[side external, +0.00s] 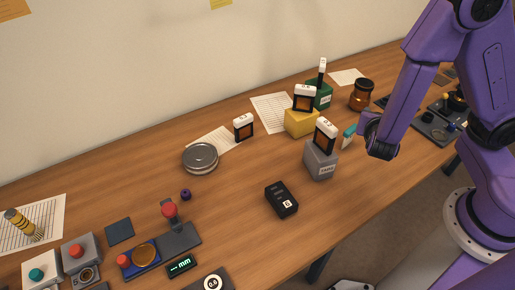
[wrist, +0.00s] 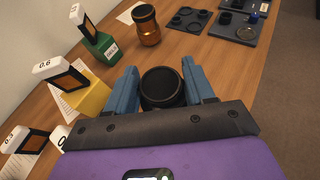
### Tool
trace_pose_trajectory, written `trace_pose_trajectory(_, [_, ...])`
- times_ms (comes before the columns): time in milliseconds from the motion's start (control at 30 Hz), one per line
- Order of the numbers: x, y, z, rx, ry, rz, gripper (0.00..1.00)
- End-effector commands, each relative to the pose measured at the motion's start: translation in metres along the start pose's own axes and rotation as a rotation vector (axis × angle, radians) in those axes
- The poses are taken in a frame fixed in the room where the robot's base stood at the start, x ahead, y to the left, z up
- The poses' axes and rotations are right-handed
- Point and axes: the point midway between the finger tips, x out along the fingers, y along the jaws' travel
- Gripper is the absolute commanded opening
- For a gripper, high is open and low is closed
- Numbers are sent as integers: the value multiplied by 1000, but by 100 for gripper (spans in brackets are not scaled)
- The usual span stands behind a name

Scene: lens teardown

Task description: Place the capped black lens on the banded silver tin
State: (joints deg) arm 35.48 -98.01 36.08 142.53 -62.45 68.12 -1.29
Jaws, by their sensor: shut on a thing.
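The silver tin (side external: 200,158) lies flat on the wooden table, left of centre in the side external view, with nothing on its lid. My gripper (wrist: 160,70) has its blue fingers shut on the black lens (wrist: 162,90), whose round dark end faces the wrist camera. In the side external view, a teal finger of my gripper (side external: 349,132) shows to the right of the grey block, far right of the tin. The lens is hidden there behind my arm and gripper. The tin is not in the wrist view.
Grey (side external: 320,162), yellow (side external: 300,123) and green (side external: 320,98) blocks with upright cards stand between my gripper and the tin. A black box (side external: 281,200) lies in front. An amber jar (side external: 362,95) stands behind my gripper.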

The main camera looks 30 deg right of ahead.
Motion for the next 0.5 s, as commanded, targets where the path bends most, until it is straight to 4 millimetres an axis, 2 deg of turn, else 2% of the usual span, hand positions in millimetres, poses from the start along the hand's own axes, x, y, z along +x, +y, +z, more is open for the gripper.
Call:
trace_pose_trajectory(267, [6,69,40,-112,-1,291,15])
trace_pose_trajectory(367, [4,96,60,-156,-2,402,15])
trace_pose_trajectory(500, [-8,142,85,-217,-4,546,15])
